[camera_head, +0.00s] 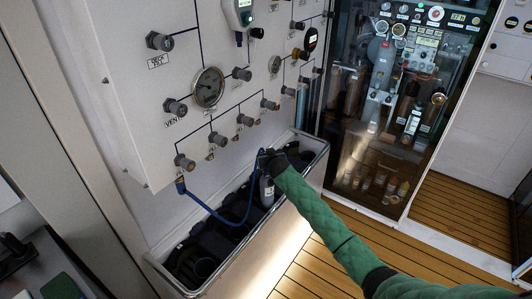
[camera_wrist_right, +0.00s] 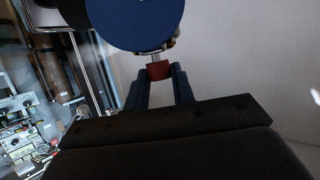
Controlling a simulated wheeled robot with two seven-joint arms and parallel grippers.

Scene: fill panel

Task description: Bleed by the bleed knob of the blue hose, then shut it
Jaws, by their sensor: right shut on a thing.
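The blue hose (camera_head: 212,211) hangs from a fitting at the panel's lower left and loops across the trough up to my right gripper (camera_head: 266,157). In the right wrist view, my right gripper (camera_wrist_right: 160,82) has its two dark fingers shut on a small red knob (camera_wrist_right: 159,70), which looks like the bleed knob. The knob sits on a short metal stem just below a large blue round part (camera_wrist_right: 135,18). In the head view, my gripper hides the knob and the hose end. My left gripper is out of view.
The grey panel (camera_head: 130,90) carries a round gauge (camera_head: 208,87) and several valve knobs. Below it, a metal-rimmed trough (camera_head: 163,272) holds dark cylinders and a grey bottle (camera_head: 267,190) under my gripper. A glass-fronted cabinet (camera_head: 395,110) stands to the right, over wooden flooring.

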